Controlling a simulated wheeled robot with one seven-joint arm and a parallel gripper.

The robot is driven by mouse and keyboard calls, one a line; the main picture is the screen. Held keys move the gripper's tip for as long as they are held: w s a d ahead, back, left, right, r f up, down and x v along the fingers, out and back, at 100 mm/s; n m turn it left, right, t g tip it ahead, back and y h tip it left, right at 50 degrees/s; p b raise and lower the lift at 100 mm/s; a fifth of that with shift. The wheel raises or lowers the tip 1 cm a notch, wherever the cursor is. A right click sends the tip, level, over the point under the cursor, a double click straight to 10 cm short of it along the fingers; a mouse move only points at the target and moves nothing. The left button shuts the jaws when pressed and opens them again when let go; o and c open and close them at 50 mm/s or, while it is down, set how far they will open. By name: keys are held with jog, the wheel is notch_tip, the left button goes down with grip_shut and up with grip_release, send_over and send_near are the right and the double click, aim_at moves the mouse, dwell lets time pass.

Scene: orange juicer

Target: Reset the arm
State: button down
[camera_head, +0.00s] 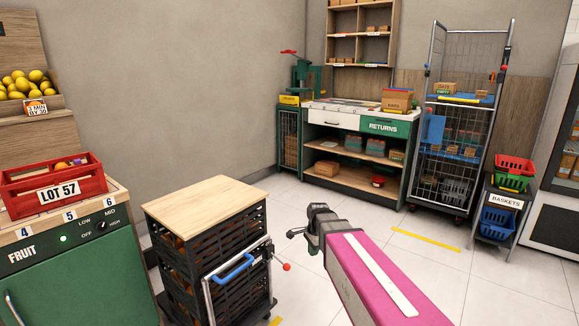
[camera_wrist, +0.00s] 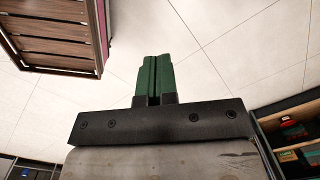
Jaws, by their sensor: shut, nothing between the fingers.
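My arm reaches in from the lower right of the head view, with a pink link and a dark wrist. My gripper (camera_head: 291,234) is at its end, pointing left over open floor, to the right of the wood-topped black crate cart. In the wrist view my gripper (camera_wrist: 153,65) shows two green fingers side by side, pressed together and empty. Behind them is bare tiled floor.
The black crate cart (camera_head: 210,245) stands left of my gripper. A green fruit cabinet (camera_head: 80,285) bears a red LOT 57 crate (camera_head: 55,186). A RETURNS counter (camera_head: 385,127), wire trolley (camera_head: 462,110) and basket stand (camera_head: 505,202) line the back. Floor between is clear.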

jog(key=s+d+f+n, duration=0.3)
jog(key=s+d+n, duration=0.6)
jog(key=s+n, duration=0.3)
jog(key=shift+s+d+f+n+h, duration=0.3)
jog(key=shift+d+f+n+h, duration=0.1)
jog(key=shift+n, duration=0.3)
